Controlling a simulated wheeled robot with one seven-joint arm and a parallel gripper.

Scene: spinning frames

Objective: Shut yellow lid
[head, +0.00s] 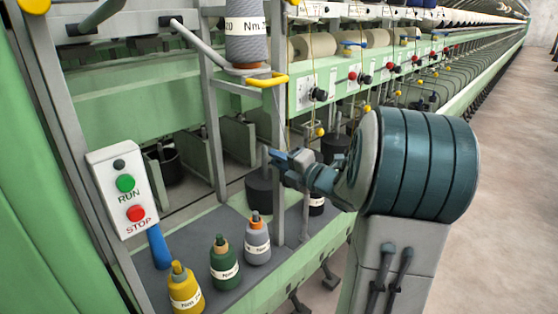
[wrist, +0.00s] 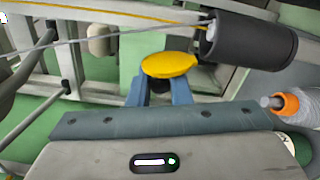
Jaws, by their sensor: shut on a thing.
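My gripper (wrist: 160,92) is shut, its two blue fingers apart with a dark part between them. The yellow lid (wrist: 170,65) is a flat yellow oval with a small tab on its right, right at the fingertips in the wrist view. What lies under it is mostly hidden by the fingers and the lid. In the head view my gripper (head: 280,158) is beside a metal post and just above and right of a black spindle pot (head: 262,194). I cannot make out the lid at the fingertips there.
Yellow (head: 184,291), green (head: 225,264) and grey (head: 257,244) bobbins stand on the dark shelf below. A RUN/STOP panel (head: 122,195) is at left. A dark cylinder (wrist: 250,43) and an orange-capped bobbin (wrist: 300,106) are close by in the wrist view. Open floor (head: 495,190) is at right.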

